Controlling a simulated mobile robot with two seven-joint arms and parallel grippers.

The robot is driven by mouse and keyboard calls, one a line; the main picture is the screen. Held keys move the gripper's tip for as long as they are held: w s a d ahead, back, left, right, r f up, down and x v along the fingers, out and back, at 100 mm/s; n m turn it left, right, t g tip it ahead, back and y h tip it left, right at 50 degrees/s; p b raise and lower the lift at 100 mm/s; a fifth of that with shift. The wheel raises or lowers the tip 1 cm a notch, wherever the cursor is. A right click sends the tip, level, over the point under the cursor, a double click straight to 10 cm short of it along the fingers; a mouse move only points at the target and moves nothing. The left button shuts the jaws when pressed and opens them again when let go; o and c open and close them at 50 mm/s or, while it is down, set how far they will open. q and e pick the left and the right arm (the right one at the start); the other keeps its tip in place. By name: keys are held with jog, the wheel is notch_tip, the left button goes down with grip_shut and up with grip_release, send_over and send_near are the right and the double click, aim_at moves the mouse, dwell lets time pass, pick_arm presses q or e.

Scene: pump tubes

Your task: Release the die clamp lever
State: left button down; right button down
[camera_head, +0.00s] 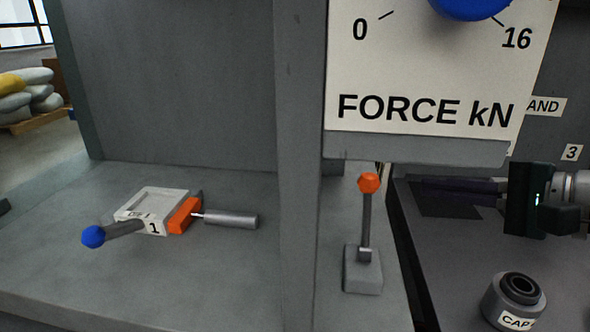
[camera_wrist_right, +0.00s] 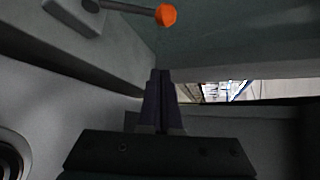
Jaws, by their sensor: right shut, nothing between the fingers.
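A lever with a blue knob (camera_head: 94,237) lies low beside a pale die block (camera_head: 155,212) marked 1 on the left table. An orange pad (camera_head: 184,215) on a grey cylinder (camera_head: 230,220) touches or nearly touches the block's right side. Another lever stands upright on a grey base, with an orange knob (camera_head: 369,183) that also shows in the right wrist view (camera_wrist_right: 166,15). The frames do not label which lever is the die clamp's. My right gripper (camera_head: 425,190) is right of the orange-knobbed lever, apart from it. Its fingers (camera_wrist_right: 160,75) are shut and empty. My left gripper is not seen.
A grey post (camera_head: 300,200) stands between the die block and the upright lever. A FORCE kN panel (camera_head: 425,75) with a blue knob (camera_head: 470,5) overhangs the upright lever. A round grey part labelled CAP (camera_head: 497,305) sits at lower right. The left table's front is clear.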

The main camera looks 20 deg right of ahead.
aim_at(367, 214)
jog(key=w+a+p, duration=0.2)
jog(key=w+a, duration=0.2)
jog(key=a, duration=0.1)
jog(key=shift+w+f+p, duration=0.2)
jog(key=shift+f+p, duration=0.05)
jog(key=shift+p, duration=0.05)
jog(key=shift+a, duration=0.1)
